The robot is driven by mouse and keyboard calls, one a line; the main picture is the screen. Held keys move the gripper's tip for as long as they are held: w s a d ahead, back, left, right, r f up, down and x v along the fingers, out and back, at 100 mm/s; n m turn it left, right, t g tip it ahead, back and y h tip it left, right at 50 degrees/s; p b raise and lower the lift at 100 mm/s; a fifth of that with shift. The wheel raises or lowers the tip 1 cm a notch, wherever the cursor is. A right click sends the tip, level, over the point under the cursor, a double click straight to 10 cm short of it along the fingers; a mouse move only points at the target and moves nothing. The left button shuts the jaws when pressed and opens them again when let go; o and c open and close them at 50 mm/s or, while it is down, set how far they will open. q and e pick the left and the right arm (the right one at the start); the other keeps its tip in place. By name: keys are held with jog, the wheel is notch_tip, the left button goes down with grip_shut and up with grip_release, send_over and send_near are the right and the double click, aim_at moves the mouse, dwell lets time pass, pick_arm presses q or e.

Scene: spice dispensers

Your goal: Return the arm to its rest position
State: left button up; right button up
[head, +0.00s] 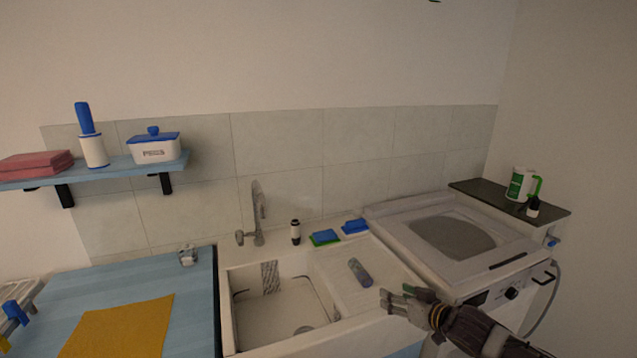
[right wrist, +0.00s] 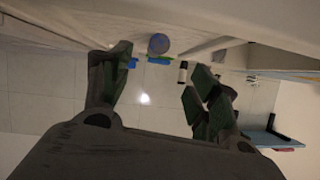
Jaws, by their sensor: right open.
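My right gripper (head: 408,300) is in front of the sink unit and the white appliance, at the lower right of the head view. In the right wrist view its two fingers (right wrist: 155,90) are spread apart with nothing between them. A blue-grey cylinder (head: 360,272) lies on the drainboard beyond the gripper, and its round end shows in the right wrist view (right wrist: 158,44). A small dark bottle with a white band (head: 295,231) stands behind the sink. Another small dark bottle (head: 533,207) stands on the dark shelf at the right. My left gripper is not in view.
The white sink (head: 335,326) fills the middle, with a faucet (head: 258,215) behind it. Blue and green sponges (head: 325,237) lie at the back edge. The white appliance (head: 455,240) stands at the right. A blue counter with a yellow cloth (head: 120,328) is at the left.

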jog(key=shift+g+h, duration=0.4)
jog(key=shift+g, duration=0.3)
jog(key=s+a+f, duration=0.2)
jog(key=s, duration=0.1)
jog(key=s+a+f, duration=0.2)
jog(key=a, duration=0.1)
jog(key=shift+s+a+f, duration=0.1)
jog(key=shift+s+f, duration=0.25)
jog(key=shift+s, duration=0.05)
jog(key=s+d+f+g+h, duration=0.1)
jog(key=s+f+g, duration=0.15)
jog(key=s, duration=0.55)
jog(key=s+d+f+m+g+h, duration=0.1)
jog(key=s+d+f+g+h, duration=0.15)
jog(key=s, duration=0.55)
jog(key=s+d+f+g+h, duration=0.1)
jog(key=s+f+g, duration=0.15)
jog(key=s, duration=0.45)
notch_tip(320, 180, down, 34)
jog(key=s+d, duration=0.2)
jog(key=s, duration=0.1)
jog(key=s+d+f, duration=0.3)
jog(key=s+f, duration=0.7)
jog(key=s+d+f+g, duration=0.1)
jog(key=s+d+f, duration=0.2)
jog(key=s+f, duration=0.6)
jog(key=shift+s+d+f+n, duration=0.2)
jog(key=shift+s+f+n, duration=0.15)
jog(key=shift+s, duration=0.45)
